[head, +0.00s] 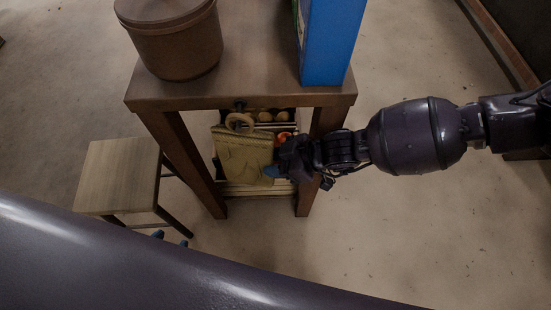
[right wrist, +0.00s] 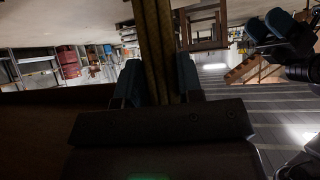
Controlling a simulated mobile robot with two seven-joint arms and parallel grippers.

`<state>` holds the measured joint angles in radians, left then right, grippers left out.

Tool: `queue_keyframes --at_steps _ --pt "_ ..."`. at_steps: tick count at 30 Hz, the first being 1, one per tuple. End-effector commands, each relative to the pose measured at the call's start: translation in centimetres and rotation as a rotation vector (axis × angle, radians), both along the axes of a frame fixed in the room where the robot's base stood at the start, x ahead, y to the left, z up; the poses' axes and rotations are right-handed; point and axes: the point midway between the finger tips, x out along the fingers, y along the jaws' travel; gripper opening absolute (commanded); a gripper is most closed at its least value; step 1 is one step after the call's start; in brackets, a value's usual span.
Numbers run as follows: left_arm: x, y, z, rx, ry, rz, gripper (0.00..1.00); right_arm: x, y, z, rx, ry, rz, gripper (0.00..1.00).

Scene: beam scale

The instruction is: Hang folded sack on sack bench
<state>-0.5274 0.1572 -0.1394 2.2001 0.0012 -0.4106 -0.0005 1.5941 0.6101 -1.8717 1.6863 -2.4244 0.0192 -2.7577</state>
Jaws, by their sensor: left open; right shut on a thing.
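The folded sack (head: 243,155) is tan and hangs upright at the front of the dark wooden sack bench (head: 240,97). A pale ring (head: 238,122) is at its top, just below a small dark peg (head: 239,105) on the bench's front edge. I cannot tell whether the ring is around the peg. My right gripper (head: 271,171) is shut on the sack's lower right edge. In the right wrist view the sack (right wrist: 157,45) shows edge-on between the fingers. My left gripper (head: 170,239) is open and empty, its blue tips below the stool, mostly hidden by my left arm.
A brown lidded tub (head: 175,45) and a blue box (head: 328,45) stand on the bench top. Round items and an orange-red thing (head: 283,138) lie on the shelf behind the sack. A wooden stool (head: 118,178) stands left of the bench. The floor at right is clear.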

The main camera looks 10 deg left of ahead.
Motion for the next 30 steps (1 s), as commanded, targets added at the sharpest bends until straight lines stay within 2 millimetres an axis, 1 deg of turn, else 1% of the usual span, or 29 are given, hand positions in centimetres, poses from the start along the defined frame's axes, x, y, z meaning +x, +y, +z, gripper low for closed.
queue_keyframes --at_steps 1,14,15,17,18,20,30 --pt "-0.45 -0.02 -0.70 0.000 0.020 0.000 0.57 -0.08 0.04 -0.34 0.002 0.004 0.001 0.05" --pt "-0.44 -0.01 -0.67 0.000 0.019 0.001 0.57 -0.05 0.04 -0.31 0.001 0.003 0.000 0.05" --pt "-0.44 -0.01 -0.67 0.000 0.019 0.001 0.57 -0.05 0.04 -0.32 0.001 0.003 0.000 0.40" --pt "-0.43 -0.01 -0.67 0.000 0.019 0.001 0.57 -0.05 0.04 -0.32 0.001 0.003 0.000 0.49" --pt "-0.43 -0.01 -0.67 0.000 0.019 0.001 0.57 -0.05 0.04 -0.33 0.001 0.004 0.000 0.55" --pt "-0.44 -0.01 -0.68 0.000 0.019 0.001 0.57 -0.06 0.03 -0.34 0.001 0.004 0.000 0.64" --pt "-0.43 0.00 -0.67 0.000 0.019 0.001 0.57 -0.07 -0.01 -0.41 0.000 0.004 0.000 0.64"
